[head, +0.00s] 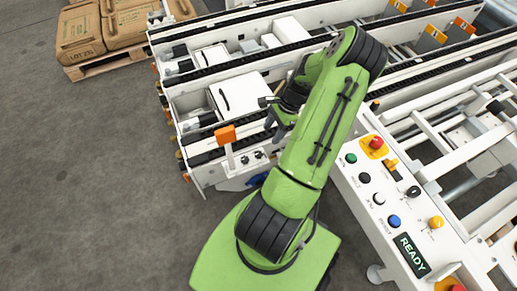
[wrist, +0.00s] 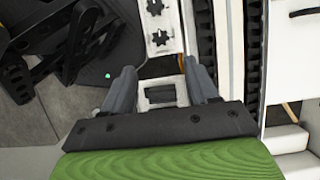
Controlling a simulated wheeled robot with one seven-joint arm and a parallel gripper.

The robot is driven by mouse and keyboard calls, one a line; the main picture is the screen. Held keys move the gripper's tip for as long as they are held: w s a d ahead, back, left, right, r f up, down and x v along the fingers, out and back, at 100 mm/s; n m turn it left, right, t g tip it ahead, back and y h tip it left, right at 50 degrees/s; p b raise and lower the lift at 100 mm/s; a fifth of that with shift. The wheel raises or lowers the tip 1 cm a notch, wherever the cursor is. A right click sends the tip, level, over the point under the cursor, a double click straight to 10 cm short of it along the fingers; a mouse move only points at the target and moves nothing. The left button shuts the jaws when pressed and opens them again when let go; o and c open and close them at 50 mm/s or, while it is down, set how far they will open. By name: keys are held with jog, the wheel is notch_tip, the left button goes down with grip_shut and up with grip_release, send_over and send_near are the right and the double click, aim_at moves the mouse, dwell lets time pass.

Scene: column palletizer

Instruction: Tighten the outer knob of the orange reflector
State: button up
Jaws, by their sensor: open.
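The orange reflector (head: 225,134) stands on a white post at the near end of the conveyor frame in the head view. Small dark knobs (head: 246,159) sit on the white plate beside the post. In the wrist view two black star-shaped knobs (wrist: 158,38) show on a white strip, one beyond the other; I cannot tell which is the outer one. My gripper (head: 272,113) is to the right of the reflector, apart from it. In the wrist view my gripper (wrist: 160,82) is open, with nothing held between its grey fingers. The reflector is not clearly visible there.
Dark conveyor chains (wrist: 253,55) run right of the fingers. A control panel (head: 400,215) with coloured buttons and a READY display stands right of my arm. Sacks on a pallet (head: 95,64) are at the back left. The grey floor at left is clear.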

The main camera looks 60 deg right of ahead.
aim_at(259, 153)
jog(key=b+x, duration=0.3)
jog(key=x, duration=0.8)
jog(key=shift+f, duration=0.25)
jog(key=shift+c, duration=0.4)
jog(key=c, duration=1)
